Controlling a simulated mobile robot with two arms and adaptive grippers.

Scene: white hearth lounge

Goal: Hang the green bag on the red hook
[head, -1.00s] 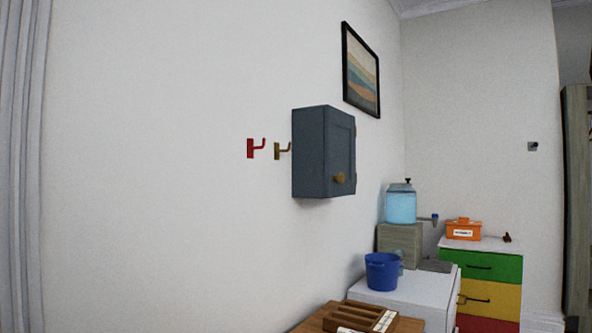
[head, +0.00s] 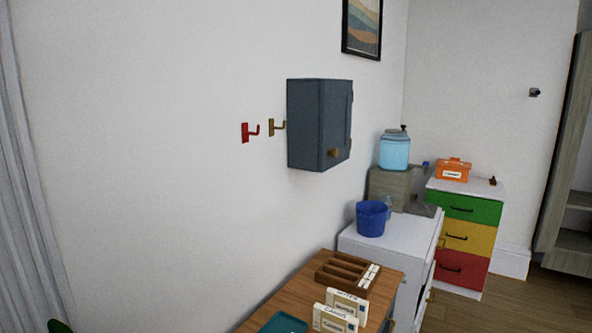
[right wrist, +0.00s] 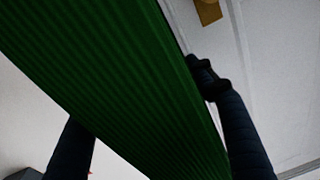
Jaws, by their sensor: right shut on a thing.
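The red hook (head: 245,132) is on the white wall, left of a brass hook (head: 271,127), and looks empty. The green bag (right wrist: 115,75) fills much of the right wrist view as a ribbed green surface running diagonally. My right gripper (right wrist: 150,100) is shut on the bag; its dark fingers show on both sides of it, partly hidden behind it. A small green patch (head: 60,326) at the bottom left of the head view may be the bag. The bag's handle cannot be made out. My left gripper is not in view.
A grey-blue wall cabinet (head: 305,125) hangs just right of the hooks. Below is a wooden table (head: 270,302) with boxes, a divided tray and a teal item. A blue bucket (head: 371,219) stands on a white cabinet. A curtain (head: 25,210) is at left; the wall between is clear.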

